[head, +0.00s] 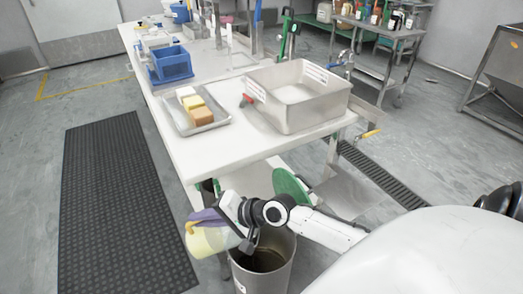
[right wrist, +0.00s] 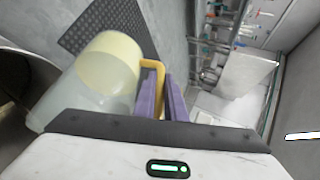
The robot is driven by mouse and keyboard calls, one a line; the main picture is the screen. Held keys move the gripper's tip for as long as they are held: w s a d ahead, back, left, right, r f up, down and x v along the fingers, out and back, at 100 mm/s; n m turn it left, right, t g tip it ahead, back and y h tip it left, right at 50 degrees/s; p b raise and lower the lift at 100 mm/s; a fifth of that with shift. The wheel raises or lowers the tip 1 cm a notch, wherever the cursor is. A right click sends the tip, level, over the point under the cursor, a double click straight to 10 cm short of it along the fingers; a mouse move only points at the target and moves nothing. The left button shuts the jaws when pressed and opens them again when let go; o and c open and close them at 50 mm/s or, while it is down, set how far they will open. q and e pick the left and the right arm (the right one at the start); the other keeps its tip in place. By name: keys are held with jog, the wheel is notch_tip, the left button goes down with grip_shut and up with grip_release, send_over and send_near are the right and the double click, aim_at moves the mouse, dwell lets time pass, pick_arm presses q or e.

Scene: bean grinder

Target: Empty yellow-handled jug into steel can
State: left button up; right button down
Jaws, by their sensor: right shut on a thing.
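The jug (head: 209,240) is pale yellow and translucent, with a yellow handle (right wrist: 156,75). My right gripper (head: 208,216) has purple fingers and is shut on the handle. The right wrist view shows the purple fingers (right wrist: 172,98) beside the handle, with the jug (right wrist: 88,85) to their left. The steel can (head: 262,272) stands at the bottom of the head view, below my right wrist. The jug is at the can's left and looks tilted. The can's inside looks dark. My left gripper is not in view.
A white table (head: 235,150) stands beyond the can. It bears a tray (head: 222,117) with several blocks, a large steel basin (head: 298,112) and a blue crate (head: 171,72). A black mat (head: 118,210) lies on the floor to the left.

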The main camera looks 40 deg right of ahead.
jog(key=shift+d+f, duration=0.1)
jog(key=shift+s+d+b, duration=0.1)
jog(key=shift+b, duration=0.6)
jog(key=shift+d+t+b, duration=0.1)
jog(key=shift+t+b, duration=0.2)
jog(key=shift+b, duration=0.05)
jog(key=shift+s+y+b, duration=0.1)
jog(key=shift+y+b, duration=0.2)
